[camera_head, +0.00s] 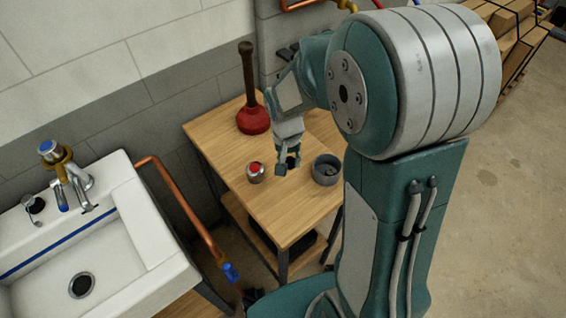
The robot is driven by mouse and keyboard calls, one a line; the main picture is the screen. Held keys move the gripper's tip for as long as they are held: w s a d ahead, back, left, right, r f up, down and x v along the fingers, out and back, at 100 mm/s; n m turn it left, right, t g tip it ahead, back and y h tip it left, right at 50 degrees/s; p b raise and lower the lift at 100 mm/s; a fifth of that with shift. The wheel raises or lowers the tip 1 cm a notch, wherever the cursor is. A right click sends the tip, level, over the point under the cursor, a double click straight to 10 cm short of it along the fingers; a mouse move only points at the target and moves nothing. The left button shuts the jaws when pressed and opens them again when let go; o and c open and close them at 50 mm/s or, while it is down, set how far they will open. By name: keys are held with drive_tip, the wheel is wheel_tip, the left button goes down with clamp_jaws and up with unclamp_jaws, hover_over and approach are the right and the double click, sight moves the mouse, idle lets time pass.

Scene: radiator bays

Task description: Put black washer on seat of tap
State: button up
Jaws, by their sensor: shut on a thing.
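My gripper (287,166) is over the wooden table, between the red-topped tap top and the grey cup. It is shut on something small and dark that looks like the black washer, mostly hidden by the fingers. The white sink (150,240) at the left carries a tap (68,178) with a blue-marked top and brass collar. A second metal fitting (34,205) stands on the sink's left rim; I cannot tell which holds the seat. The red-topped tap top (255,172) stands on the table left of my gripper.
The grey cup (327,172) holds something dark, right of my gripper. A red plunger (252,115) stands at the table's back. A copper pipe (185,205) runs between sink and table (285,215). The table's front is clear. Boxes (512,40) are at the upper right.

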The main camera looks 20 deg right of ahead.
drive_tip(key=w+f, duration=0.2)
drive_tip(key=f, duration=0.1)
drive_tip(key=w+f, duration=0.3)
drive_tip(key=shift+w+d+f, duration=0.15)
drive_tip(key=shift+w, duration=0.15)
drive_tip(key=shift+f, duration=1.5)
drive_tip(key=shift+f, duration=0.1)
drive_tip(key=o, duration=0.8)
